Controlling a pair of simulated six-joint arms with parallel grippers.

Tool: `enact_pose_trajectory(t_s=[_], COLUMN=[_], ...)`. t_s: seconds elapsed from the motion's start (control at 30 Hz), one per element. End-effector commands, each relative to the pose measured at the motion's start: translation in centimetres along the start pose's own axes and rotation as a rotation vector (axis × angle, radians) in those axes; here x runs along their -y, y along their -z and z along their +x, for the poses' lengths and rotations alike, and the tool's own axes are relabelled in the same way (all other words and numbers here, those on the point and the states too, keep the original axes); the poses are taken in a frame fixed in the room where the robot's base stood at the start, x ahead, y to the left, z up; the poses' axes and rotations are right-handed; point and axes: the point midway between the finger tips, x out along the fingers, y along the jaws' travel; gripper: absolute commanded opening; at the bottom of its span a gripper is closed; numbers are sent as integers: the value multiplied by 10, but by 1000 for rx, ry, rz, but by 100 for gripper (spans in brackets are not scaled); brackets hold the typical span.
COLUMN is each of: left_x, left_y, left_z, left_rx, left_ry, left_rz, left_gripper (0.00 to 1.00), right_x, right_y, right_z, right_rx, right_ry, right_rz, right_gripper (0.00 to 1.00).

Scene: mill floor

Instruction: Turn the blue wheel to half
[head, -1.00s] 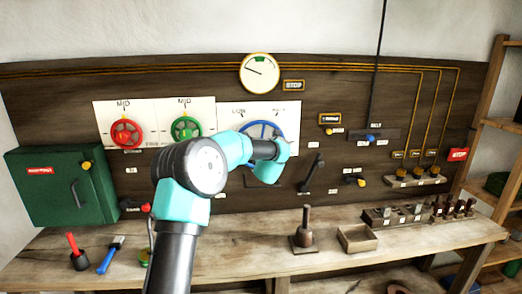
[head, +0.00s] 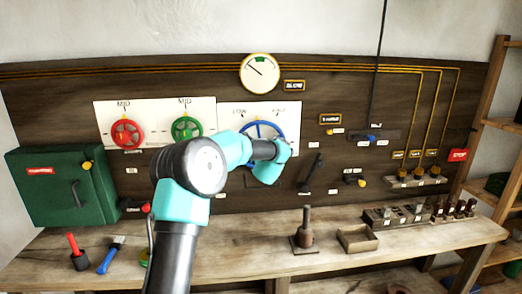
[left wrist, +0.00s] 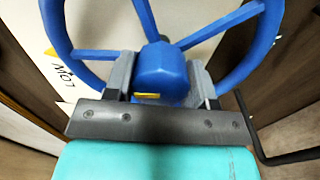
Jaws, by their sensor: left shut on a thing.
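The blue wheel (head: 263,128) is on a white panel in the middle of the board, with labels above its left and right sides; the left one reads LOW. My left arm covers its lower part in the head view. The block has a small yellow mark. The wheel's spokes and rim (left wrist: 262,45) show beyond it in the left wrist view. My right gripper is not in view.
A red wheel (head: 126,133) and a green wheel (head: 186,129) are to the left. A round gauge (head: 260,73) hangs above. A dark lever (head: 312,172) is close to the right of my gripper. A green box (head: 62,187) stands at the left; the bench (head: 220,255) is below.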

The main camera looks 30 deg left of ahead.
Motion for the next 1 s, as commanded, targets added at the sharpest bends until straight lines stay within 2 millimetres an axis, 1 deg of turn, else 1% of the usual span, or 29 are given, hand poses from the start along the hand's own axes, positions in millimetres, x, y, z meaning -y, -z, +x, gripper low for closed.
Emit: enact_pose_trajectory(t_s=[0.4,0.6,0.8,1.0], left_x=[0,0,0,0], left_y=[0,0,0,0], left_z=[0,0,0,0], left_rx=[6,9,10,11], left_ry=[0,0,0,0], left_rz=[386,530,617,650], left_gripper=[27,27,27,27], right_x=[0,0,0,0], right_y=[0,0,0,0], right_z=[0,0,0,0], right_rx=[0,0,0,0], right_ry=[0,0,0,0], right_rz=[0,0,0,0], right_gripper=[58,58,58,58])
